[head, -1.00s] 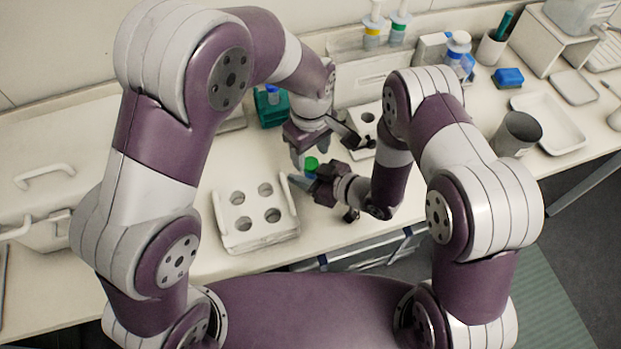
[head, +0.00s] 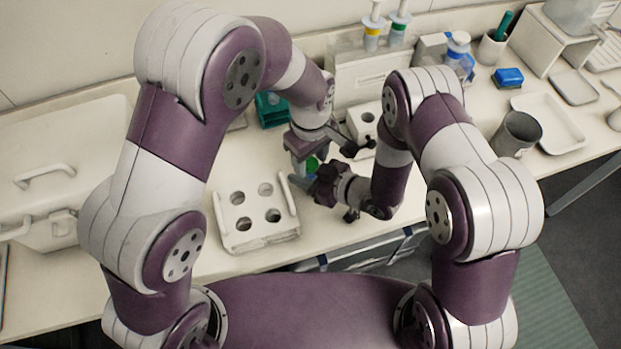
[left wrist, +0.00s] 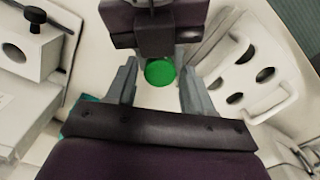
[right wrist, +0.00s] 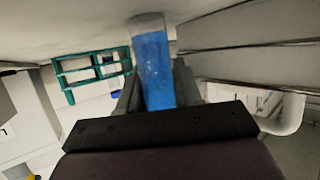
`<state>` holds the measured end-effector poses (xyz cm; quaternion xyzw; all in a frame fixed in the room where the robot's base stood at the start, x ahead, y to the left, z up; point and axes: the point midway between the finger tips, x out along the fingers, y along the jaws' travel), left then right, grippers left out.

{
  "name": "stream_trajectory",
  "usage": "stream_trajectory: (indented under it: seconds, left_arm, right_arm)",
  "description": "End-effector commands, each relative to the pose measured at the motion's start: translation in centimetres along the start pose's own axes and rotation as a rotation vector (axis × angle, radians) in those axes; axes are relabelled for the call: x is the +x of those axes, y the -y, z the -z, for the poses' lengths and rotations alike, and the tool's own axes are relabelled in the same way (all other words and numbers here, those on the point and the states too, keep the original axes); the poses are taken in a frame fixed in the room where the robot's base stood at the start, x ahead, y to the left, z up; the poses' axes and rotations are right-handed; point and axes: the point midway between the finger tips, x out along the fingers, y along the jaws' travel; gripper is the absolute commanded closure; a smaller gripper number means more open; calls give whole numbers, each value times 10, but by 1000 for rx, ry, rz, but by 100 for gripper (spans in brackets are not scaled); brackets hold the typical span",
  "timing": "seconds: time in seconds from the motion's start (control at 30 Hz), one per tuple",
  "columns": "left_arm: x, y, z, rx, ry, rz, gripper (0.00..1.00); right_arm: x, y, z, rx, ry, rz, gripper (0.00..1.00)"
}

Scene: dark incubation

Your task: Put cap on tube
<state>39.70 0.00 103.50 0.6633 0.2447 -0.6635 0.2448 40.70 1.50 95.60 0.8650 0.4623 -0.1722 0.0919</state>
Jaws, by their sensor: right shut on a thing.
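A green cap (head: 312,164) shows as a round disc from above in the left wrist view (left wrist: 160,72). My left gripper (head: 304,167) points down over it, with its fingers (left wrist: 157,85) apart on either side and a gap to the disc. My right gripper (head: 314,182) comes in from the side, below the cap. In the right wrist view its fingers are shut on a tube (right wrist: 153,65) with blue contents. The tube's capped end is hidden there, so I cannot tell how the cap sits on it.
A white rack with several holes (head: 231,226) stands left of the grippers. A teal rack (head: 272,118) and a white holed block (head: 364,116) are behind them. A grey cup (head: 517,132) and white tray (head: 572,140) are at right. The counter's front edge is close.

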Motion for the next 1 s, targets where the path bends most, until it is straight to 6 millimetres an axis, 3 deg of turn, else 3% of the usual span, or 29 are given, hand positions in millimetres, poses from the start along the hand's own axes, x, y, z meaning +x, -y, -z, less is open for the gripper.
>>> stream_trajectory:
  seconds: [0.3, 0.6, 1.0]
  left_arm:
    - [-2, 0, 0, 0, 0, -1, 41]
    - [-40, 0, 0, 0, -1, -1, 41]
    - [-50, 0, 0, 0, -1, -2, 44]
  right_arm:
    - [0, 0, 0, 0, 0, 0, 100]
    - [0, 0, 0, 0, 0, 0, 100]
    - [0, 0, 0, 0, 0, 0, 100]
